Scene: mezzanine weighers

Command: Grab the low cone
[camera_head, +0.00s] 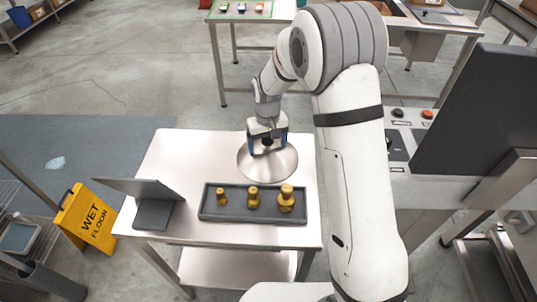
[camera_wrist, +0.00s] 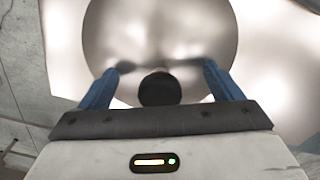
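The low cone (camera_head: 277,166) is a wide, shallow, shiny metal cone with a black knob on top. It lies on the white table towards its back right. In the wrist view the cone (camera_wrist: 160,30) fills the upper middle, and its black knob (camera_wrist: 159,89) is between my blue fingers. My gripper (camera_head: 267,143) points down over the middle of the cone. In the wrist view my gripper (camera_wrist: 161,70) is open, with a gap on each side of the knob. Exact fingertip height above the cone is hard to tell.
A dark tray (camera_head: 233,212) with several brass weights stands in front of the cone. A dark angled stand (camera_head: 154,205) is at the table's left. A yellow wet-floor sign (camera_head: 88,218) stands on the floor. The table's back left is clear.

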